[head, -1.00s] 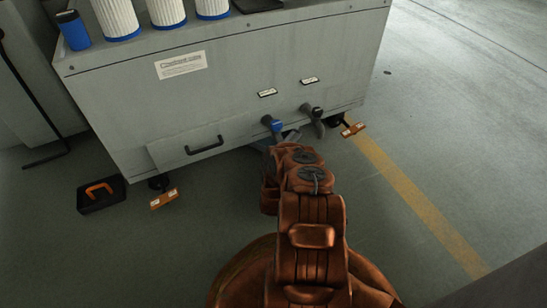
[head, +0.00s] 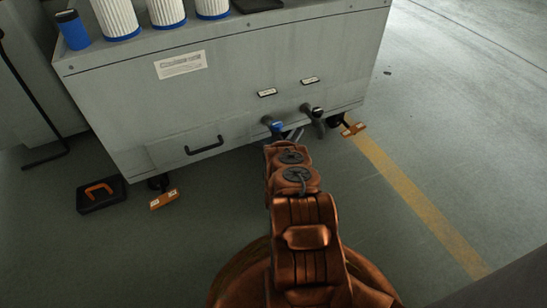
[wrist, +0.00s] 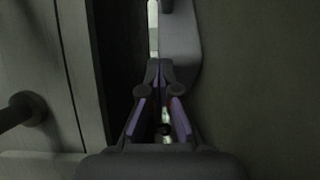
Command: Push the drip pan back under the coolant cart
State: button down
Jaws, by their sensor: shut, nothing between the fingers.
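The coolant cart (head: 240,85) is a grey cabinet filling the upper middle of the head view. A low grey panel with a black bar handle (head: 204,146) sits at its lower front edge and looks like the drip pan's front (head: 165,153); it seems nearly flush with the cart. The wrist view shows a pale panel (wrist: 35,65) with a dark handle (wrist: 22,112) at left, probably the same one. My gripper (wrist: 160,66) is shut and empty, pointing along a dark gap beside that panel. In the head view my arm hides most of it, low by the cart's front, right of the handle.
A blue-ended valve (head: 272,126) and a dark one (head: 317,120) stick out above my gripper.

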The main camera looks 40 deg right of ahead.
jog(key=shift+d, duration=0.65)
jog(key=shift+a, duration=0.1)
jog(key=shift+a, duration=0.25)
jog(key=a, duration=0.3)
jog(key=shift+a+p, duration=0.25)
jog(key=shift+p, duration=0.1)
jog(key=v, duration=0.8)
jog(key=shift+v, duration=1)
jog(key=shift+r, duration=0.15)
